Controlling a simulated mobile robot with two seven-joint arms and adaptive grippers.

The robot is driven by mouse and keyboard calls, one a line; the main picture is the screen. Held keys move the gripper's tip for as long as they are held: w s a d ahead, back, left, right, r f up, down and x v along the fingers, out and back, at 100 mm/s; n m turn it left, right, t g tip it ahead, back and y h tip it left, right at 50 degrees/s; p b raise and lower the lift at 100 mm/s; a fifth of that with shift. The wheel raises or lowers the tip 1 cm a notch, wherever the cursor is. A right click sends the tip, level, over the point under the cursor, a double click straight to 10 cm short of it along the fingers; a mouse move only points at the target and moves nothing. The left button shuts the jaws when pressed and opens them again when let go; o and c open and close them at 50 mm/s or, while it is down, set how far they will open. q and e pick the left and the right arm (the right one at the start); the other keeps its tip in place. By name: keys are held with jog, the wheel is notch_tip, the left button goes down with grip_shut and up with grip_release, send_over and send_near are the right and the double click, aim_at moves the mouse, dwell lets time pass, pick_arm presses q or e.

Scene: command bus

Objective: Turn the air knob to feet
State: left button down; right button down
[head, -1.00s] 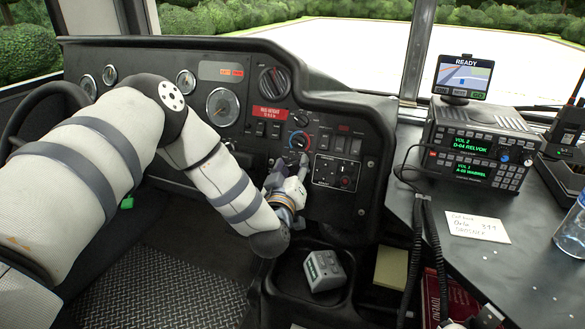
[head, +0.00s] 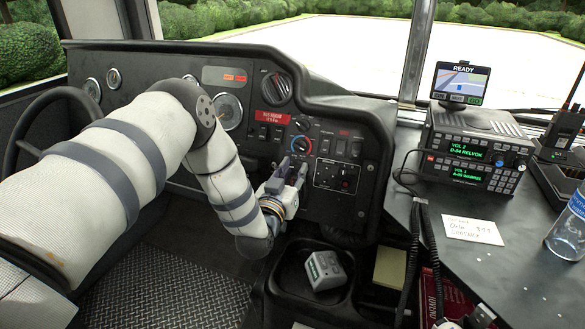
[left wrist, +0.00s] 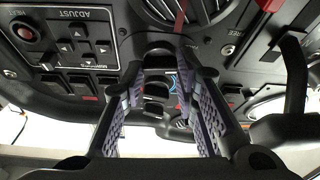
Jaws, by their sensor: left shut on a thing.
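My left gripper (head: 292,169) is at the lower dash panel, below the round knob with the red and blue ring (head: 300,144). Its fingers are shut on a small dark knob, taken to be the air knob, which the fingers mostly hide in the head view. In the left wrist view the two purple-padded fingers (left wrist: 168,70) reach the panel with dark knob parts between them. The knob's pointer and the feet mark cannot be made out.
A panel with arrow buttons and a red button (head: 337,177) is right of the gripper. A grey box (head: 326,270) lies in the tray below. The steering wheel (head: 50,125) is at the left.

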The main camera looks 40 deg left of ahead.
pick_arm(q)
jog(key=shift+a+m+h+p, duration=0.1)
jog(key=shift+m+h+p, duration=0.15)
jog(key=shift+m+h, duration=0.7)
jog(key=shift+m+h+p, duration=0.25)
jog(key=shift+m+h, duration=0.1)
jog(key=shift+m, duration=1.2)
pick_arm(e)
jog(key=shift+w+r, duration=0.6)
jog(key=shift+r, duration=0.1)
pick_arm(q)
jog(key=shift+f+m, duration=0.1)
jog(key=shift+m, duration=0.2)
jog(key=c, duration=1.2)
grip_release()
jog(key=shift+c, duration=0.2)
jog(key=shift+s, duration=0.15)
jog(key=s+d, duration=0.1)
jog(key=s, duration=1)
jog(key=shift+s+d+f, duration=0.15)
jog(key=shift+s+d, duration=0.15)
jog(key=shift+s, duration=0.05)
